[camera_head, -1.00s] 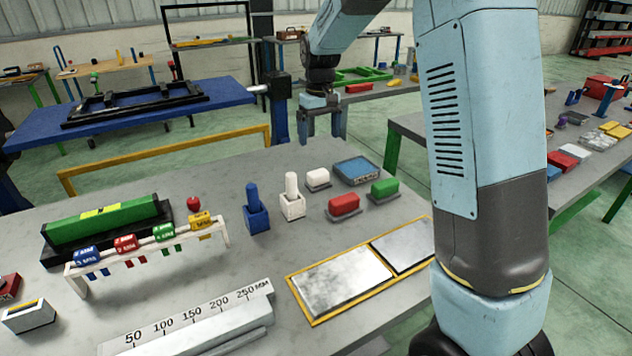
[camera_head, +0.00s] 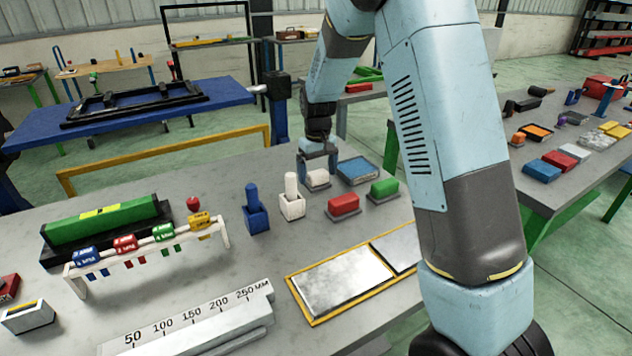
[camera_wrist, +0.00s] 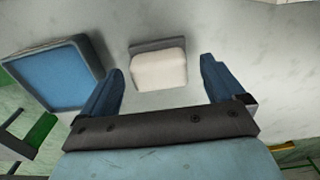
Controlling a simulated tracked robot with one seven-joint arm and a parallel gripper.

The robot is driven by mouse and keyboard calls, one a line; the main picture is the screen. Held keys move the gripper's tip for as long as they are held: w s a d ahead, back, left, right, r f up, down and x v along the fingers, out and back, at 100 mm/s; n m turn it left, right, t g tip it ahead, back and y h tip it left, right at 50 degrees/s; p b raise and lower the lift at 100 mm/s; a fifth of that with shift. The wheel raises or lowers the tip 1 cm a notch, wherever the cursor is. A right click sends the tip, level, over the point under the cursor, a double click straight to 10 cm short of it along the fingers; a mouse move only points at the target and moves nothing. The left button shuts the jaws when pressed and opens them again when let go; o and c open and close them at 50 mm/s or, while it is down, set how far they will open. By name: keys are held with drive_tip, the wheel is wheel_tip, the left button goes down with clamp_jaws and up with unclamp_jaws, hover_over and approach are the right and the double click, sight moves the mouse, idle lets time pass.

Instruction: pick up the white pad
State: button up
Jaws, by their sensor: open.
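The white pad (camera_head: 317,178) is a small rounded block on a thin grey base, standing on the grey table near its back edge. In the wrist view the white pad (camera_wrist: 158,70) lies ahead of my gripper, between the lines of its two fingers. My gripper (camera_head: 318,166) is low over the pad in the head view and partly hides it. In the wrist view my gripper (camera_wrist: 158,80) has its blue fingers spread wide, with nothing held between them. I cannot tell whether a finger touches the pad.
A blue-topped tray (camera_head: 360,170) stands close to the right of the pad. A red pad (camera_head: 344,204) and a green pad (camera_head: 384,187) are nearer the front right. A white holder with a peg (camera_head: 292,200) and a blue one (camera_head: 256,212) stand to the left.

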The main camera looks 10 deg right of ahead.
drive_tip(key=shift+f, duration=0.7)
drive_tip(key=shift+c, duration=0.2)
drive_tip(key=c, duration=1.1)
